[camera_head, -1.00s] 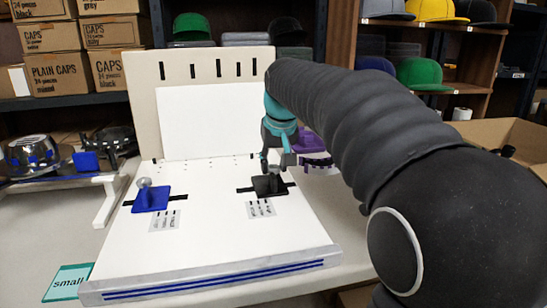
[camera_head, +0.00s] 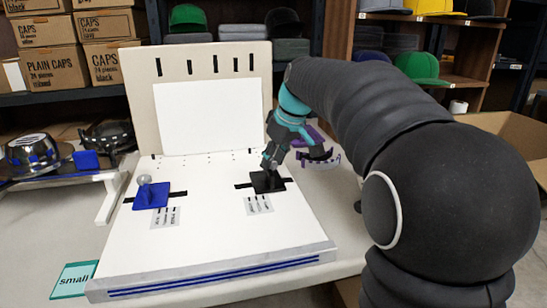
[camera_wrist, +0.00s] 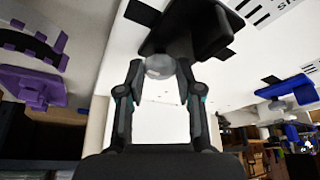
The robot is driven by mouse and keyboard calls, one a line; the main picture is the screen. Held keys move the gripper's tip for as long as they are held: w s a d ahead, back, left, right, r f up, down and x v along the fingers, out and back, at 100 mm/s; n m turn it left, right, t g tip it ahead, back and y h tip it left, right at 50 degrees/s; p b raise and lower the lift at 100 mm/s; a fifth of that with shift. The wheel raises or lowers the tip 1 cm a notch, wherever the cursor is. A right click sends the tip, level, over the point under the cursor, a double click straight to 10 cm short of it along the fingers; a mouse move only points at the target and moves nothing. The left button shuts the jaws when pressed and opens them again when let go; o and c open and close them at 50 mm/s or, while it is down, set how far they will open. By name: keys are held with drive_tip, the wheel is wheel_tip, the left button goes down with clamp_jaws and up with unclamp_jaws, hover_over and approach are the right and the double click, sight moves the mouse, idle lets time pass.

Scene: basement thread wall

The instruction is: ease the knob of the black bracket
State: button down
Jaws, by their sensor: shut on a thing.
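The black bracket (camera_head: 268,182) sits over a dark slot on the right half of the white board (camera_head: 205,225). In the wrist view the black bracket (camera_wrist: 205,27) is at the top, with its round grey knob (camera_wrist: 160,66) between my fingertips. My gripper (camera_head: 269,163) comes down on the bracket from the upper right in the head view. In the wrist view my gripper (camera_wrist: 158,78) has its fingers on both sides of the knob, shut on it. In the head view the knob is hidden by the fingers.
A blue bracket (camera_head: 152,194) with a grey knob stands on the board's left slot. A purple holder (camera_head: 315,150) is right of my gripper. A teal "small" card (camera_head: 72,280) lies front left. Metal cap rings (camera_head: 32,152) are at far left. The board's front middle is clear.

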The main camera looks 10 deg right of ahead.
idle(0.3)
drive_tip(key=c, duration=0.8)
unclamp_jaws()
drive_tip(key=shift+o, duration=0.2)
drive_tip(key=v, duration=1.2)
